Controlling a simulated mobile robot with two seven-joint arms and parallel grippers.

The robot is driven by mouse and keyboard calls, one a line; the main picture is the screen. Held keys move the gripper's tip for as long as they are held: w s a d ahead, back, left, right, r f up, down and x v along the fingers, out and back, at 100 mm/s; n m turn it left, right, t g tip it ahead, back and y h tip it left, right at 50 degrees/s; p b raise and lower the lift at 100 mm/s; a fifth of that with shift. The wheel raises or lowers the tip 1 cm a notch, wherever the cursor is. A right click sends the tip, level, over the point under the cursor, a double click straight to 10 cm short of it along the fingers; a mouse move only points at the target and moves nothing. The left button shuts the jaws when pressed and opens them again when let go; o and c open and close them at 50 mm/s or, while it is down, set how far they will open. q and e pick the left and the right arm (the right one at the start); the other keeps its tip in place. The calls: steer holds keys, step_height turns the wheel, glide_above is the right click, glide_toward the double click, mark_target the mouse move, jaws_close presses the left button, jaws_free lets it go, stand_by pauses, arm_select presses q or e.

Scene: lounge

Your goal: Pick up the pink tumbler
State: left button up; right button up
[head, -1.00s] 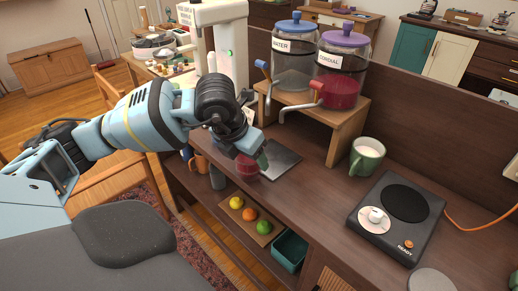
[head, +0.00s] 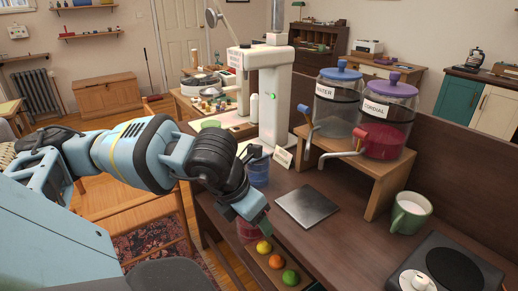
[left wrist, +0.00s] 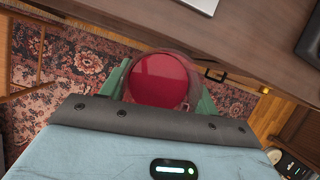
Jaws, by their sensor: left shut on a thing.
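The pink tumbler (head: 246,231) is in my left gripper (head: 256,222), in front of the counter's front edge. In the left wrist view the tumbler (left wrist: 158,78) is seen from above, with a deep red disc inside its rim; I cannot tell if this is liquid. The green fingers of my left gripper (left wrist: 158,92) are on both sides of it. In the head view the gripper hides part of the tumbler. My right gripper is in neither view.
A grey metal plate (head: 307,204) lies on the counter. Behind it, WATER (head: 334,108) and CORDIAL (head: 385,128) dispensers stand on a wooden riser (head: 377,192). A green mug (head: 409,214) and a hotplate (head: 452,266) are at right. A blue cup (head: 257,172) stands behind my gripper. Fruit (head: 276,262) lies below.

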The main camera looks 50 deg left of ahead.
arm_select(q)
steer(key=shift+s, duration=0.45)
stand_by(0.3)
